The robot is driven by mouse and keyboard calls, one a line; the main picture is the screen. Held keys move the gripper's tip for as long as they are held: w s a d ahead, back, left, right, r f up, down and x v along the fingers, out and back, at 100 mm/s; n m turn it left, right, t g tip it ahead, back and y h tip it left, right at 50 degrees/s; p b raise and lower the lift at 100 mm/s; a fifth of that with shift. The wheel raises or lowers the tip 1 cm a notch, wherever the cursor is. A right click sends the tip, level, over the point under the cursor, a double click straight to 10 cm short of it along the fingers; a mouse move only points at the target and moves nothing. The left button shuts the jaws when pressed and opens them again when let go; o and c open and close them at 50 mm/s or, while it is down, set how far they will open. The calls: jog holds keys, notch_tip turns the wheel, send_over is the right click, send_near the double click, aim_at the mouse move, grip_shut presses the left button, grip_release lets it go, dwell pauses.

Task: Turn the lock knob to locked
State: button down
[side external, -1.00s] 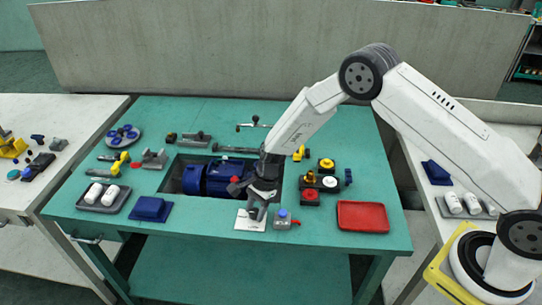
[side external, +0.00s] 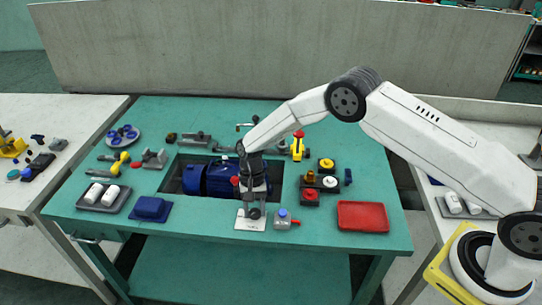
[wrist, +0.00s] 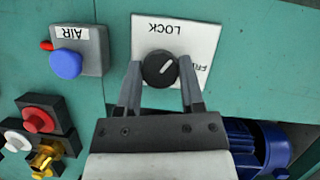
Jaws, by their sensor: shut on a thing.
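The lock knob (wrist: 160,68) is round and black with a white pointer line. It sits on a white plate (wrist: 200,35) that reads LOCK at the top of the wrist view and a partly hidden word starting FR at the right. The pointer line lies diagonally, one end toward the upper right, between the two words. My gripper (wrist: 159,70) has one finger on each side of the knob and is shut on it. In the side view my gripper (side external: 252,211) points down over the plate (side external: 246,224) and hides most of the knob.
A grey AIR box with a blue button (wrist: 66,64) stands close beside the plate. Red, white and yellow knobs on dark blocks (side external: 320,182) and a red tray (side external: 363,217) stand to the right. A blue motor (side external: 210,179) lies in the recess behind.

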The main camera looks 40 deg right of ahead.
jog(key=n+h, duration=0.1)
jog(key=n, duration=0.2)
jog(key=n+h, duration=0.1)
jog(key=n, duration=0.2)
jog(key=shift+a+g, duration=0.1)
jog(key=shift+g, duration=0.3)
jog(key=shift+n, duration=0.3)
jog(key=shift+c, duration=1.1)
grip_release()
jog(key=v, duration=0.8)
jog(key=shift+a, duration=0.2)
